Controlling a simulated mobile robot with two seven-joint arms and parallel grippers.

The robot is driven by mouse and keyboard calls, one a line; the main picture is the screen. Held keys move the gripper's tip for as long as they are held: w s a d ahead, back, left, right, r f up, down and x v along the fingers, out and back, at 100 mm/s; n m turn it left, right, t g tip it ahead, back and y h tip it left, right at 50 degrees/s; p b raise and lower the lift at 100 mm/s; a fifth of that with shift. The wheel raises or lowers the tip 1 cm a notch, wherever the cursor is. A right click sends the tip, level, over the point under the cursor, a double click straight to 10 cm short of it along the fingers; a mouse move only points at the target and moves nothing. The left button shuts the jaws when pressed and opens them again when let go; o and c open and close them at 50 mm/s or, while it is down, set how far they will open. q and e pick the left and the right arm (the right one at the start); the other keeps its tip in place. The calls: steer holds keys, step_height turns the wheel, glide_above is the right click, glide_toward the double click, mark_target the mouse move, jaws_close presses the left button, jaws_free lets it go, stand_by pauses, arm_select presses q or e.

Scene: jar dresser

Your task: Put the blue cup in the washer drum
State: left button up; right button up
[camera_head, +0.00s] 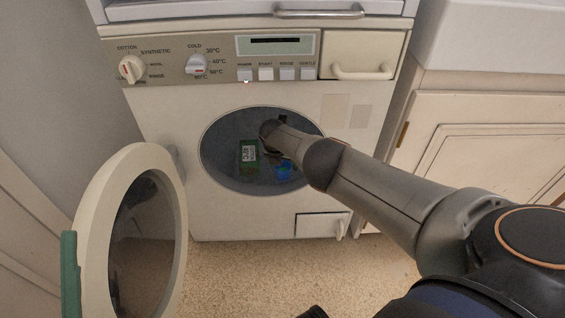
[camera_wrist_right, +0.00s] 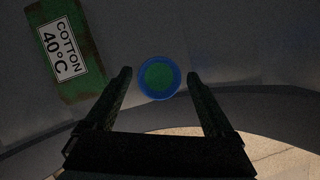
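The blue cup (camera_head: 284,172) is inside the washer drum (camera_head: 222,165), low and right of its middle. In the right wrist view the cup (camera_wrist_right: 159,78) shows as a round blue rim with a green middle. My right arm reaches through the round opening into the drum. My right gripper (camera_wrist_right: 159,73) is open, with one finger on each side of the cup's outline and a gap on both sides. I cannot tell how far the cup lies beyond the fingertips. In the head view this gripper is mostly hidden in the dark drum.
A green card (camera_head: 249,154) marked "COTTON 40°C" is in the drum, left of the cup. The washer door (camera_head: 101,222) stands wide open at the left. The opening's rim surrounds my right arm. White cabinets stand at the right; the floor in front is mostly clear.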

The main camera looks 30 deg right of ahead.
steer(key=shift+o, duration=0.4)
steer(key=shift+r, duration=0.1)
steer(key=shift+r, duration=0.1)
steer(key=shift+r+p, duration=0.45)
steer(key=shift+r, duration=0.05)
steer(key=shift+s+a+r+p, duration=0.1)
steer(key=shift+r+p, duration=0.65)
steer(key=shift+p, duration=0.25)
steer(key=shift+s+a+r+p, duration=0.1)
steer(key=shift+s+a+p, duration=0.55)
steer(key=shift+p, duration=0.5)
arm_select(q)
step_height(320, 180, up, 13)
steer(key=a+p, duration=0.1)
steer(key=p, duration=0.6)
steer(key=shift+s+a+r+t, duration=0.2)
steer(key=shift+s+t, duration=0.05)
steer(key=shift+t, duration=0.15)
arm_select(e)
steer(key=s+a, duration=0.6)
steer(key=a, duration=0.2)
steer(key=shift+f, duration=0.4)
